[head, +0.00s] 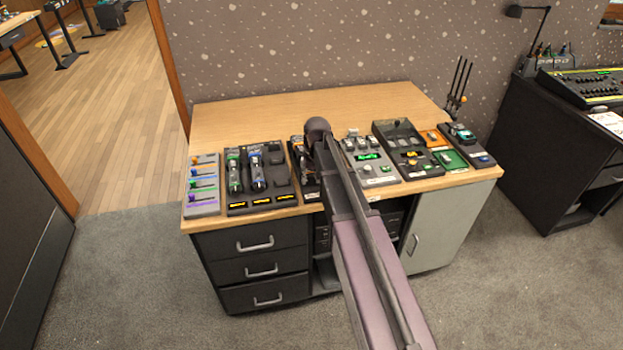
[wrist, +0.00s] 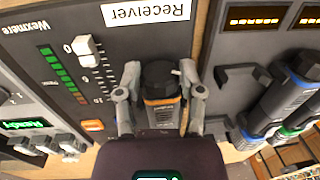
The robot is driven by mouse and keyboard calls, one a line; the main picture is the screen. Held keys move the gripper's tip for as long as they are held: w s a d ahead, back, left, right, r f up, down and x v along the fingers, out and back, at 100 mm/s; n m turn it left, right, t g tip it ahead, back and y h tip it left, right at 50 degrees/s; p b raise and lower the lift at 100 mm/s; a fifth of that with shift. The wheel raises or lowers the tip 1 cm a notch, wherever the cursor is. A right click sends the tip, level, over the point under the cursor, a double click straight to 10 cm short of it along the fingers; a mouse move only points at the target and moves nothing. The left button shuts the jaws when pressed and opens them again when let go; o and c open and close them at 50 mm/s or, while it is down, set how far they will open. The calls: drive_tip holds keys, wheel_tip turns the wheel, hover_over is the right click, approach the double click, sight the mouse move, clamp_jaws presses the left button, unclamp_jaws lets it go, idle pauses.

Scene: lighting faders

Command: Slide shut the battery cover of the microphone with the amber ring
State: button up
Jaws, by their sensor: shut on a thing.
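In the wrist view, my gripper (wrist: 160,92) is closed around a dark, thick piece with an amber band, which looks like the microphone with the amber ring (wrist: 161,102). A finger lies on each side of it. It is over the panel labelled Receiver (wrist: 108,45); whether it touches that panel I cannot tell. Its battery cover cannot be made out. In the head view my arm hides the gripper and this microphone. Two other microphones, one with a green ring (head: 235,176) and one with a blue ring (head: 257,172), lie in the tray on the left.
The microphone tray (head: 262,207) has an empty place at its right. A fader panel (head: 202,207) is left of it. Several panels with small switches and displays, such as the green-lit one (head: 370,172), stand to the right. The back of the wooden desk (head: 270,112) is clear.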

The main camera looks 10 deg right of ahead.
drive_tip(key=shift+w, duration=1.35)
drive_tip(key=o, duration=1.2)
drive_tip(key=shift+s, duration=0.1)
drive_tip(key=shift+s, duration=1.1)
drive_tip(key=shift+s+r, duration=0.15)
drive_tip(key=shift+s, duration=0.15)
drive_tip(key=shift+w+r+p, duration=0.15)
drive_tip(key=shift+r+p, duration=0.7)
drive_tip(key=shift+p, duration=0.2)
wheel_tip(320, 180, up, 12)
drive_tip(key=d+p, duration=0.1)
drive_tip(key=p, duration=1.1)
drive_tip(key=shift+h, duration=0.5)
drive_tip(key=s+f+b, duration=0.1)
drive_tip(key=s, duration=0.6)
drive_tip(key=s+a+f+b, duration=0.1)
drive_tip(key=s, duration=0.5)
drive_tip(key=s+a+f+b, duration=0.1)
drive_tip(key=s, duration=0.6)
drive_tip(key=shift+s+a+f, duration=0.1)
drive_tip(key=shift+s+f, duration=0.15)
drive_tip(key=shift+s, duration=0.1)
